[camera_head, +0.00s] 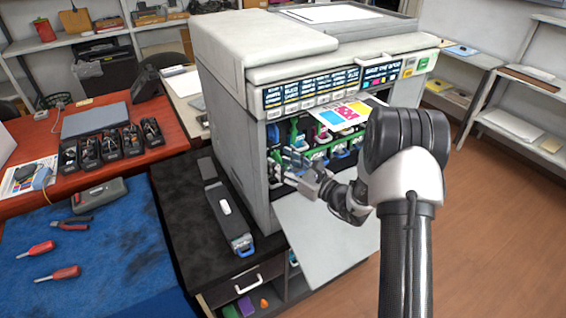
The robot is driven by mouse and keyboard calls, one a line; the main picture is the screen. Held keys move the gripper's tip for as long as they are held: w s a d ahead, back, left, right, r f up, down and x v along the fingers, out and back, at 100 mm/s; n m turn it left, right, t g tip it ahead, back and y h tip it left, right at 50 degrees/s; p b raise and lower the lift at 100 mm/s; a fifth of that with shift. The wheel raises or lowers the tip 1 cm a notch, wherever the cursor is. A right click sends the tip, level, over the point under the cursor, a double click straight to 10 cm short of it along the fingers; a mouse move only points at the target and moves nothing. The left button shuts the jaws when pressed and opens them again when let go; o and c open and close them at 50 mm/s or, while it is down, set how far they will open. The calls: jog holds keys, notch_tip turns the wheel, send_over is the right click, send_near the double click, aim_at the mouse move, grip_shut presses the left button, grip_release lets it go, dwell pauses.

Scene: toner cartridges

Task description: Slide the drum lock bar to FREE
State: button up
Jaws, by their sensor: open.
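The large grey printer (228,135) stands on a dark bench with its front door (325,240) folded down. Inside its opening are several toner slots with coloured parts. A green bar (318,154) runs across this opening and looks like the drum lock bar. Its FREE marking and exact position cannot be read at this size. My gripper (288,170) is open at the left part of the opening, beside or in front of the bar's left end. I cannot tell whether it touches the bar. My gripper and wrist hide part of the slots.
A long dark cartridge (226,214) lies on the black bench (180,200) left of the printer. A blue mat (90,260) holds red screwdrivers and pliers. A colour chart sheet (342,114) sits above the opening. Floor to the right is clear.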

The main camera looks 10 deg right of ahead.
jog(key=shift+s+d+f, duration=0.1)
jog(key=shift+s+f, duration=0.05)
jog(key=shift+f, duration=0.35)
jog(key=v, duration=0.6)
jog(key=shift+s+d+r, duration=0.25)
jog(key=shift+d+r, duration=0.05)
jog(key=shift+r, duration=0.05)
dwell(0.5)
dwell(0.4)
